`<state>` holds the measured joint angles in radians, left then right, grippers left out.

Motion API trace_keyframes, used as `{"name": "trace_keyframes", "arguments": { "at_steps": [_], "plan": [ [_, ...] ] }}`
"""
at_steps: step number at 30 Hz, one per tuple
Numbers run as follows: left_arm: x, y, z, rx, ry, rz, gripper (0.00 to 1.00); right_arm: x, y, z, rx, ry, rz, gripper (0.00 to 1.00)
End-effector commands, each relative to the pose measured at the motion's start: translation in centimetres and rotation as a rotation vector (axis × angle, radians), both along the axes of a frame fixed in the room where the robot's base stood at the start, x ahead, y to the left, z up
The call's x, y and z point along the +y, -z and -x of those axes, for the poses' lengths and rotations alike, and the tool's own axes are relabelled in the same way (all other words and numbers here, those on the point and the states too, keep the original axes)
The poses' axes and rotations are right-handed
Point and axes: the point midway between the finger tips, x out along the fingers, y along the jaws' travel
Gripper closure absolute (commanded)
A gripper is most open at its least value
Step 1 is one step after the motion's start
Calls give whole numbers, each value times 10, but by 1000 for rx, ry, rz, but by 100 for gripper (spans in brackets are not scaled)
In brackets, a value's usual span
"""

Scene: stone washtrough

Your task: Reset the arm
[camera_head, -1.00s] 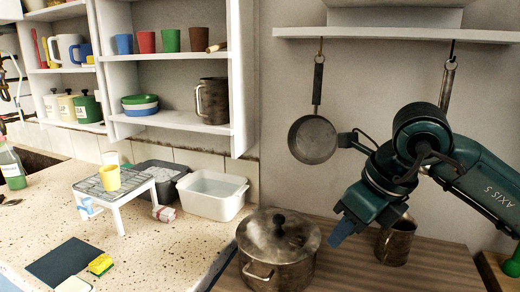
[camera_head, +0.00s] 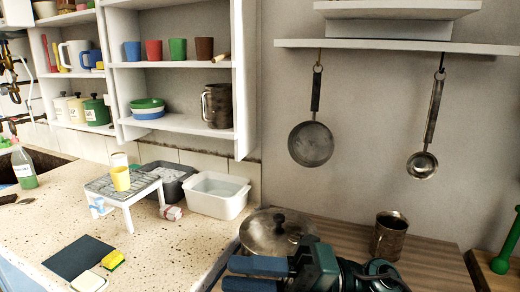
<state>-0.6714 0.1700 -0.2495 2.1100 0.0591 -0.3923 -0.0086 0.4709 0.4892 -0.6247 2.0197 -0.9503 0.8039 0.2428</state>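My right gripper (camera_head: 228,274) is low at the bottom centre of the head view, in front of the lidded metal pot (camera_head: 268,232). Its two blue fingers point left and show apart, with nothing seen between them. The green wrist and arm behind it run right along the bottom edge and are partly cut off. The gripper and wrist hide most of the pot's body; its lid and dark knob show. My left gripper is not in view.
A pan (camera_head: 311,143) and a ladle (camera_head: 422,164) hang on the wall. A white basin (camera_head: 217,208) and a small rack (camera_head: 138,190) with a yellow cup (camera_head: 121,179) stand left.

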Motion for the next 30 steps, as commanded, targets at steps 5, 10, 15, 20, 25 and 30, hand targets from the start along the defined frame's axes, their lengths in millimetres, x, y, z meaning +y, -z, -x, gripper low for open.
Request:
{"name": "trace_keyframes", "arguments": {
  "at_steps": [5, 10, 15, 20, 25, 30],
  "plan": [
    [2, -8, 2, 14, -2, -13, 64, -33, 14, -42, 501, 279, -351, 68],
    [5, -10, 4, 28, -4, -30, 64, -85, 98, -69, 1016, 611, -546, 68],
    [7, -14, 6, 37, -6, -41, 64, -131, 213, -37, 1510, 926, -604, 68],
    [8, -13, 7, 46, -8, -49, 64, -151, 287, 18, 1835, 1113, -582, 68],
    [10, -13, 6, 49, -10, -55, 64, -159, 320, 55, 2002, 1201, -553, 68],
    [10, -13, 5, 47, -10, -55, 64, -160, 326, 62, 2030, 1215, -547, 68]
  ]
}}
